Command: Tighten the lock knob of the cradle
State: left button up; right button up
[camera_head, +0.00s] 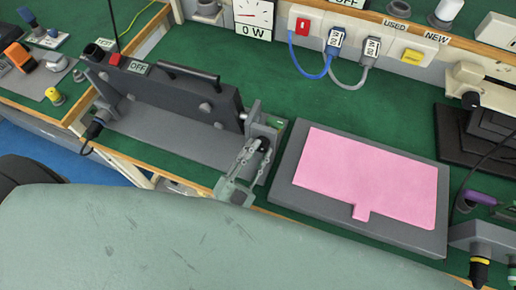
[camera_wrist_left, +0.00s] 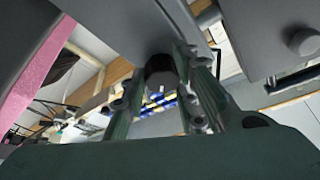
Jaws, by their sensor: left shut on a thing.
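The cradle (camera_head: 180,142) is a grey stand at the centre left of the head view, holding a dark box-like unit (camera_head: 175,98) tilted on its side. At the cradle's right end is an upright bracket (camera_head: 262,130) with the black lock knob (camera_head: 264,144). My left gripper (camera_head: 258,149) reaches up to this end and is shut on the knob. In the left wrist view the dark knob (camera_wrist_left: 160,70) sits between the two fingers (camera_wrist_left: 166,84), below a grey part. The fingers hide part of the knob. My right gripper is in neither view.
A grey tray with a pink mat (camera_head: 365,180) lies right of the cradle. Blue and grey cables (camera_head: 318,70) hang from a panel behind. A black plug with a cable (camera_head: 97,125) is at the cradle's left end. Green bench between cradle and panel is clear.

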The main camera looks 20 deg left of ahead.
pick_arm(q)
jog(key=m+g+h+p, duration=0.1)
jog(key=m, duration=0.2)
jog(key=m+g+h+p, duration=0.1)
jog(key=m, duration=0.2)
jog(key=shift+s+f, duration=0.1)
jog(key=shift+s, duration=0.1)
jog(key=shift+s+a+f+m+g+p, duration=0.1)
jog(key=shift+m+g+p, duration=0.5)
jog(key=shift+m, duration=0.55)
jog(key=shift+f+m+g+p, duration=0.1)
jog(key=shift+m+g+p, duration=0.3)
jog(key=shift+m+p, duration=0.55)
jog(key=shift+m, duration=0.4)
jog(key=o, duration=1)
jog(key=shift+r, duration=0.1)
jog(key=shift+a+r, duration=0.1)
jog(key=shift+r, duration=0.05)
jog(key=v, duration=1.2)
